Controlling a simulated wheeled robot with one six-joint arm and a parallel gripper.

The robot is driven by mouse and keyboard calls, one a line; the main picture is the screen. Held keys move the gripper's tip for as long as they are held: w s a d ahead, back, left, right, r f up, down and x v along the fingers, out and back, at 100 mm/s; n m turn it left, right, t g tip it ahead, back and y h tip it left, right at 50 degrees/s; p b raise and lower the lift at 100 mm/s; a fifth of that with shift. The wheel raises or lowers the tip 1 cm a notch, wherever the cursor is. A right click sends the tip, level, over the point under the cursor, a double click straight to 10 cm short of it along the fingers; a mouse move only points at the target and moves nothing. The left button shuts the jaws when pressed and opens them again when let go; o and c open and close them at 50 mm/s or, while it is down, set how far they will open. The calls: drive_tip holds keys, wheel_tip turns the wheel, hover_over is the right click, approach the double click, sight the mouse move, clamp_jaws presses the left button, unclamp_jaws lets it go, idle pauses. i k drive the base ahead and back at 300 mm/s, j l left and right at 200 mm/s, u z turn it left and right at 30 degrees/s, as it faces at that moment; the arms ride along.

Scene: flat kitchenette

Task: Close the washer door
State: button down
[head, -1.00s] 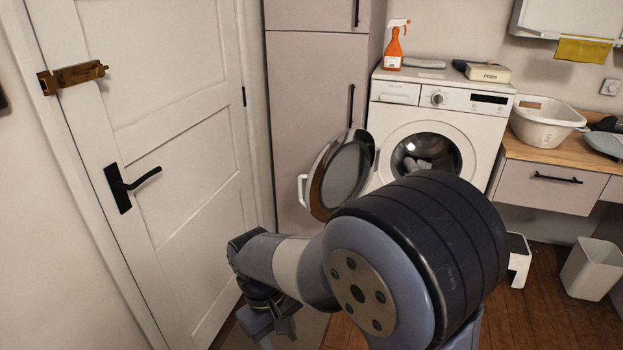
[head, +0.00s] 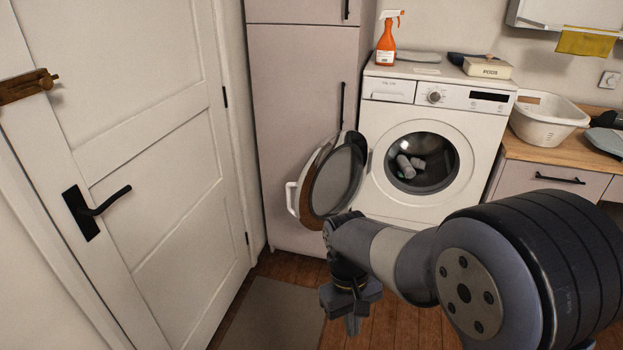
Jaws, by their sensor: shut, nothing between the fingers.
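The white washer (head: 475,123) stands against the back wall. Its round door (head: 335,180) is swung open to the left, with a white handle at its left edge. The round drum opening (head: 422,163) is uncovered and shows several light rolled items inside. My gripper (head: 353,318) points down in front of and below the door, apart from it in the picture. Its fingers are close together, with nothing seen between them. My arm covers the lower right of the washer.
A tall cabinet (head: 295,85) stands left of the washer, behind the open door. A white room door (head: 150,150) is at the left. A grey mat (head: 262,312) lies on the wooden floor. A counter with a white basket (head: 548,120) is at the right.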

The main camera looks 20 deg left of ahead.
sight(336, 141)
drive_tip(key=i+u, duration=0.25)
drive_tip(key=i, duration=0.25)
drive_tip(key=i+u, duration=0.2)
drive_tip(key=i, duration=0.35)
drive_tip(key=i+l+u, duration=0.25)
drive_tip(key=i, duration=0.2)
drive_tip(key=i+j, duration=0.15)
drive_tip(key=i, duration=0.35)
drive_tip(key=i+j, duration=0.2)
drive_tip(key=i, duration=0.3)
drive_tip(key=u, duration=0.05)
